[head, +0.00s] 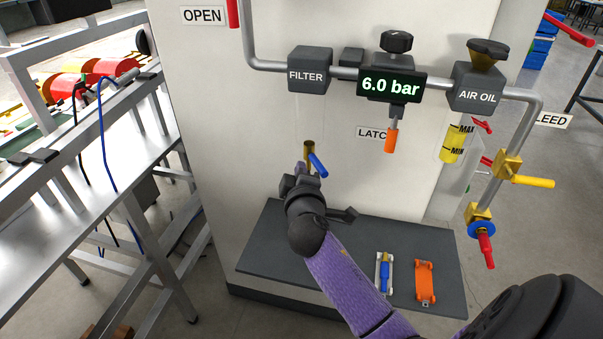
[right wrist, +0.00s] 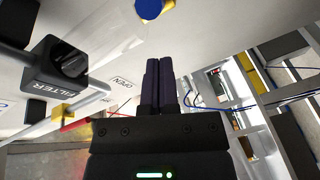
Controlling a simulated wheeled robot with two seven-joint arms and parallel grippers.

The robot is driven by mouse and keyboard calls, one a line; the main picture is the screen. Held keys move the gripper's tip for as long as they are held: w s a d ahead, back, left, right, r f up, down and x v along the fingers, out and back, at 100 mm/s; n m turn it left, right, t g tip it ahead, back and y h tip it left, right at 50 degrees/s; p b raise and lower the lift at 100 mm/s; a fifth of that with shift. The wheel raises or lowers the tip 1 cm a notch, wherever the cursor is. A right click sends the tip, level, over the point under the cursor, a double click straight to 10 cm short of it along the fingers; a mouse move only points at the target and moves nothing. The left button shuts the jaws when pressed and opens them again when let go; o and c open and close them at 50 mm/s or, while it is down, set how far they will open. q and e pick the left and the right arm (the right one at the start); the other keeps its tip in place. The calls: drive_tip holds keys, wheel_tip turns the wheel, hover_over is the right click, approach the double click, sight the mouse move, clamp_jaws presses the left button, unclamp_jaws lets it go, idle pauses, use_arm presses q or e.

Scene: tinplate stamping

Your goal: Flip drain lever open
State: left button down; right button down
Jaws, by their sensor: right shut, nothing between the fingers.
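The drain lever (head: 317,165) is a short blue handle on a brass valve (head: 309,148) under the clear bowl of the filter (head: 307,70). It slants down to the right in the head view. In the right wrist view its blue part (right wrist: 149,9) shows at the top edge, cut off by the frame. My right gripper (head: 302,172) is just below and left of the lever; whether it touches is unclear. Its two dark fingers (right wrist: 159,88) are together and empty in the right wrist view, pointing toward the valve side. My left gripper is not in view.
The pressure display (head: 391,85) reads 6.0 bar, with an orange-tipped latch (head: 391,140) below. The air oil unit (head: 479,88) and a yellow lever (head: 533,181) are to the right. A grey shelf (head: 290,255) holds blue and orange clamps. A metal frame (head: 120,170) stands left.

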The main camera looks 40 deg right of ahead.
drive_tip(key=v, duration=1)
drive_tip(key=s+a+f+g+y, duration=0.2)
drive_tip(key=f, duration=0.7)
drive_tip(key=s+a+f+g+y, duration=0.2)
drive_tip(key=a+f, duration=0.1)
drive_tip(key=f, duration=0.6)
drive_tip(key=s+a+f+g+y, duration=0.2)
drive_tip(key=f+y, duration=0.1)
drive_tip(key=f, duration=0.7)
use_arm(q)
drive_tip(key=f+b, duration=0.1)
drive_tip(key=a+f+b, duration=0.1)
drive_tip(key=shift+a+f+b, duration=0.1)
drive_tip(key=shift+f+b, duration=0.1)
drive_tip(key=shift+b, duration=0.1)
use_arm(e)
drive_tip(key=s+f+m+g, duration=0.1)
drive_tip(key=s+f+g, duration=0.1)
drive_tip(key=s+f, duration=0.3)
drive_tip(key=s+a+f+m+g+y, duration=0.1)
drive_tip(key=s+f, duration=0.5)
drive_tip(key=s, duration=0.7)
drive_tip(key=s+a+f+m+g+y, duration=0.1)
drive_tip(key=s+f+g, duration=0.3)
drive_tip(key=s, duration=0.5)
wheel_tip(320, 180, down, 2)
drive_tip(key=shift+m+g, duration=0.3)
drive_tip(key=shift+m, duration=0.5)
